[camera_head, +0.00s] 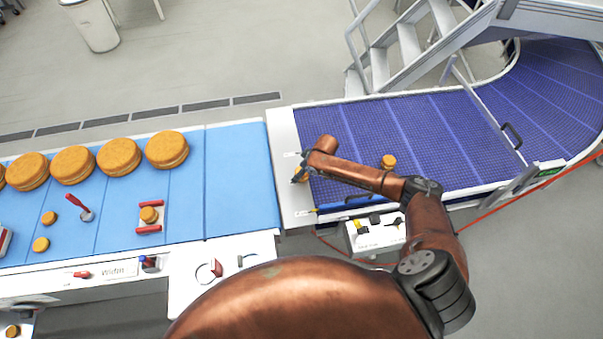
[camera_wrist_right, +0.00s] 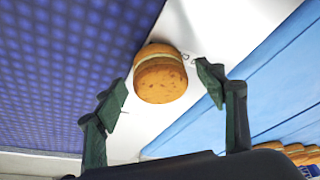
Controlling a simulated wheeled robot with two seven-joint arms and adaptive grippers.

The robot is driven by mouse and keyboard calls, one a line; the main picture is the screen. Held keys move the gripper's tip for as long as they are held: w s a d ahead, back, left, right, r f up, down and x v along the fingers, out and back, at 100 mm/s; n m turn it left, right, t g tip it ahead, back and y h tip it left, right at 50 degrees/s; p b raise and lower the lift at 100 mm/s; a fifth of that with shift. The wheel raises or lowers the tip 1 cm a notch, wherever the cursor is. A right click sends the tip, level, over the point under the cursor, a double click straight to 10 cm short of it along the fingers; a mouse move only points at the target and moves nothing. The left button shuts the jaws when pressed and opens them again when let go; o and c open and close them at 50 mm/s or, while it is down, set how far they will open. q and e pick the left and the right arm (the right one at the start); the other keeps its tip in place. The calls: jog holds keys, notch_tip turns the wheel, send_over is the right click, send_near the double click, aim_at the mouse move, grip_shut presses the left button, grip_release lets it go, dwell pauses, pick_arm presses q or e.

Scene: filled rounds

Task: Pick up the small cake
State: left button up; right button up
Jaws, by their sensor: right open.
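A small round golden cake with a pale filling line (camera_wrist_right: 160,76) sits on the white strip between the two belts. In the right wrist view it lies ahead of and between the spread fingers of my right gripper (camera_wrist_right: 163,88), with a gap on each side. In the head view my right gripper (camera_head: 299,173) is over that strip, and my arm hides most of the cake. More small cakes show in the head view: one on the purple belt (camera_head: 388,161), two on the blue belt (camera_head: 49,218) (camera_head: 41,244), and one on a small red-ended holder (camera_head: 148,214). My left gripper is not in view.
Several large filled cakes (camera_head: 119,157) stand along the far side of the blue belt (camera_head: 240,180). The purple mesh belt (camera_head: 440,130) curves away at right, below metal stairs (camera_head: 405,45). The blue belt's right end is clear.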

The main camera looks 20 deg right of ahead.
jog(key=shift+w+f, duration=0.1)
jog(key=shift+f, duration=0.2)
jog(key=shift+a, duration=0.1)
jog(key=c, duration=0.9)
jog(key=shift+r, duration=0.15)
